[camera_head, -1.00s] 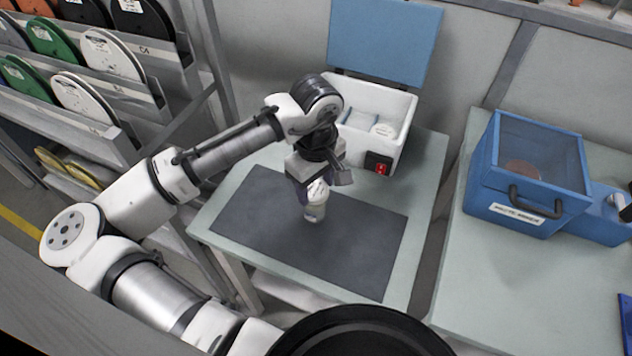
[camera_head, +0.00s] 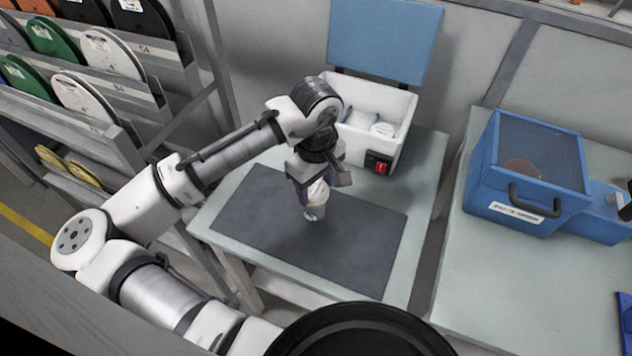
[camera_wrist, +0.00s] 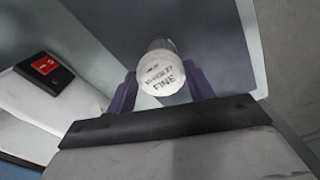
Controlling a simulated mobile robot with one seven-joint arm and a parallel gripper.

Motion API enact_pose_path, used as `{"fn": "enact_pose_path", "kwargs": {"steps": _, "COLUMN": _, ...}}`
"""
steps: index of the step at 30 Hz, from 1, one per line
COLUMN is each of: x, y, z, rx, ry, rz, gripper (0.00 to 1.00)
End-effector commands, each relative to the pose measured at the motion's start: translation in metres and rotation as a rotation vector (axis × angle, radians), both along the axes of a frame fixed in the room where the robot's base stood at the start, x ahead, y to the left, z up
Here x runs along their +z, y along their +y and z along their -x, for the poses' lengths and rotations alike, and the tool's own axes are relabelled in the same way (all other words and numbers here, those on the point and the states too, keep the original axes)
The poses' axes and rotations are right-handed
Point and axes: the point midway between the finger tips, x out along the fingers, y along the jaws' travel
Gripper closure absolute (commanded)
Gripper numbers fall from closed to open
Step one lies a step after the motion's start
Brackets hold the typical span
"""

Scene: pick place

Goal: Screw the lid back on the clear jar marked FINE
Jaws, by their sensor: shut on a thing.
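The clear jar (camera_head: 314,212) stands on the dark mat (camera_head: 350,241) with pale contents showing through its wall. A white lid (camera_head: 318,189) is at its top. In the wrist view the round lid (camera_wrist: 161,73) carries printed text ending in FINE. My gripper (camera_head: 310,190) is above the jar, pointing down. Its purple fingers (camera_wrist: 158,92) are shut on the lid from both sides. The jar body is mostly hidden beneath the lid in the wrist view. I cannot tell how far the lid is threaded on.
A white box (camera_head: 397,108) with a raised blue lid (camera_head: 384,40) and a red switch (camera_head: 379,167) stands behind the mat. A blue machine (camera_head: 527,180) is on the right table. Spool racks (camera_head: 130,85) stand at left. The mat's front is clear.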

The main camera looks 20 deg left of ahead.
Motion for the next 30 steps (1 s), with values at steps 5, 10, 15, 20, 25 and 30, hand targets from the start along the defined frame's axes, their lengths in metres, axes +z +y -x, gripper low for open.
{"fn": "enact_pose_path", "kwargs": {"steps": 5, "x": 0.0001, "y": 0.0000, "z": 0.0000, "rx": 0.000, "ry": 0.000, "rz": 0.000, "gripper": 0.68}}
{"fn": "enact_pose_path", "kwargs": {"steps": 10, "x": 0.0001, "y": 0.0000, "z": 0.0000, "rx": 0.000, "ry": 0.000, "rz": 0.000, "gripper": 0.68}}
{"fn": "enact_pose_path", "kwargs": {"steps": 15, "x": -0.0008, "y": 0.0000, "z": 0.0000, "rx": 0.000, "ry": 0.000, "rz": 0.000, "gripper": 0.68}}
{"fn": "enact_pose_path", "kwargs": {"steps": 20, "x": -0.0021, "y": -0.0001, "z": 0.0000, "rx": 0.000, "ry": 0.000, "rz": 0.001, "gripper": 0.68}}
{"fn": "enact_pose_path", "kwargs": {"steps": 25, "x": -0.0035, "y": -0.0001, "z": 0.0000, "rx": 0.000, "ry": 0.000, "rz": 0.001, "gripper": 0.68}}
{"fn": "enact_pose_path", "kwargs": {"steps": 30, "x": -0.0049, "y": -0.0001, "z": 0.0000, "rx": 0.000, "ry": 0.000, "rz": 0.001, "gripper": 0.68}}
